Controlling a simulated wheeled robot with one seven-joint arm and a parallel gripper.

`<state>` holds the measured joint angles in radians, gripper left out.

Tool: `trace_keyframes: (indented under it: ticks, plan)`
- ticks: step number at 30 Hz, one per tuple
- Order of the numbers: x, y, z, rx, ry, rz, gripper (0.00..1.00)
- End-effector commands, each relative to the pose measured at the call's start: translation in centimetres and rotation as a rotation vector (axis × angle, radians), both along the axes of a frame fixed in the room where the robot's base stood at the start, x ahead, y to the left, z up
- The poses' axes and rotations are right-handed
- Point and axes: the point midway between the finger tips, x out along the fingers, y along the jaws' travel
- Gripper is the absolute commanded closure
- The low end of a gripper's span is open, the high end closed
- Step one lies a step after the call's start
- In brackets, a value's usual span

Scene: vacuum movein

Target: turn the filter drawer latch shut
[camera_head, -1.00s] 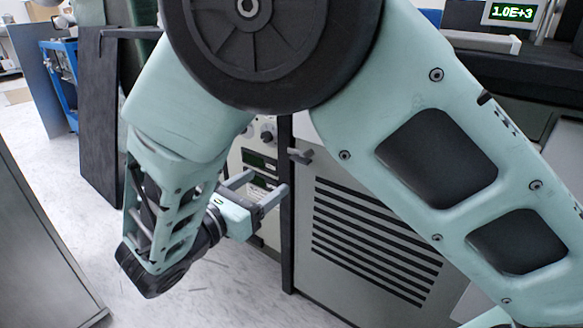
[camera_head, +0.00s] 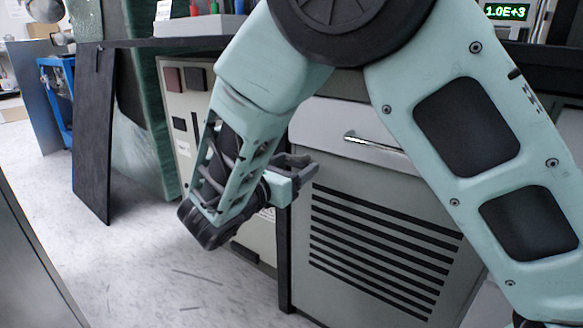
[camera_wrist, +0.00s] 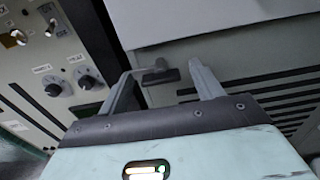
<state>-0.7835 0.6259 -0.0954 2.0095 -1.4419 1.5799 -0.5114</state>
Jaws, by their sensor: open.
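The filter drawer (camera_head: 330,122) has a pale front with a metal bar handle (camera_head: 372,142), above a grey louvred panel (camera_head: 335,270). In the wrist view, its pale face (camera_wrist: 200,22) fills the upper right. A small grey latch lever (camera_wrist: 156,68) shows just below it, lying roughly level by a dark plate. My gripper (camera_head: 307,167) is open in front of the panel's upper left corner. In the wrist view, the lever appears between the fingers (camera_wrist: 163,80); I cannot tell whether either finger touches it. The head view hides the latch behind my gripper.
A cream cabinet (camera_head: 180,115) with knobs (camera_wrist: 86,80) stands just left of the panel, past a dark upright post (camera_head: 284,255). A dark worktop (camera_head: 350,70) runs above. A dark board (camera_head: 92,150) leans farther left. The floor at lower left is mostly clear.

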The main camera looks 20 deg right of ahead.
Motion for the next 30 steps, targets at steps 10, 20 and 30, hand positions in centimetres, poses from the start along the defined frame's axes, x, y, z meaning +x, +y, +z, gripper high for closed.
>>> trace_keyframes:
  ticks: [10, 20, 30]
  plan:
    - [-0.04, 0.04, -0.01, 0.001, -0.002, 0.000, 0.79]
    - [-0.10, 0.04, 0.15, 0.056, -0.082, 0.000, 0.79]
    - [-0.19, 0.02, 0.15, 0.213, -0.316, 0.001, 0.79]
